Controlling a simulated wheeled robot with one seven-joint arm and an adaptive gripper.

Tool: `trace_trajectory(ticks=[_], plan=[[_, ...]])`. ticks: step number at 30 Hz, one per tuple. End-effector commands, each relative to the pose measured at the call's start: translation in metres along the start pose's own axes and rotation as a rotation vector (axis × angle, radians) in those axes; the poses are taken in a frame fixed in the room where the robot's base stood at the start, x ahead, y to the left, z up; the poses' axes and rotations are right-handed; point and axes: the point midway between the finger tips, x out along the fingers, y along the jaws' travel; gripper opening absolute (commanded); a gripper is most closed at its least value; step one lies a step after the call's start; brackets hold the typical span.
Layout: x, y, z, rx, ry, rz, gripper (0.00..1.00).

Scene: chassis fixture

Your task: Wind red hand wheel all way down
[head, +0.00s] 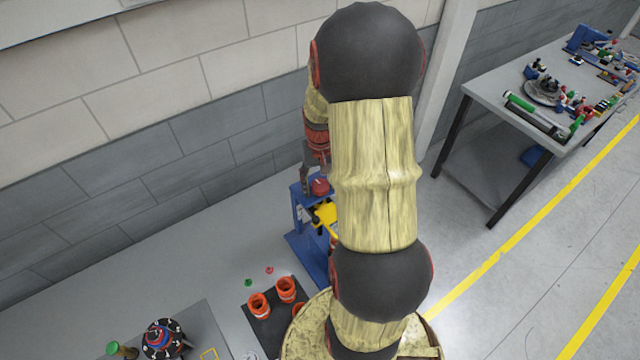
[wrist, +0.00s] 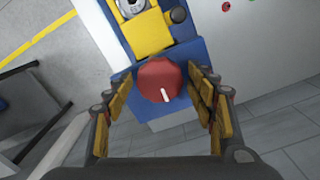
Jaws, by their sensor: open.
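The red hand wheel (wrist: 160,80) has a white mark and sits on top of a blue fixture (wrist: 198,52) with a yellow part (wrist: 147,33). My gripper (wrist: 160,92) is open, with one finger on each side of the wheel in the wrist view and visible gaps between. In the head view the wheel (head: 320,187) shows just below my gripper (head: 312,180), beside the yellow part (head: 326,213) and the blue frame (head: 303,252). My arm hides much of the fixture there. I cannot tell the wheel's height on its screw.
In the head view, orange cups (head: 286,289) stand on a dark mat (head: 262,330) near the fixture. A dark round device (head: 163,340) stands at the lower left. A second table (head: 480,88) with several parts is at the right. A wall runs behind the bench.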

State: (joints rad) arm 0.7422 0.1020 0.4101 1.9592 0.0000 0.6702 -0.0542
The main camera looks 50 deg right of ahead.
Motion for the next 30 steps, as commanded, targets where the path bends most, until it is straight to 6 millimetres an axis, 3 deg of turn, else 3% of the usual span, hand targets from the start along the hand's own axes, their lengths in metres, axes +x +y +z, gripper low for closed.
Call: trace_trajectory(ticks=[30], plan=[[0.0003,0.0,0.0,-0.954,0.0,0.0,0.56]])
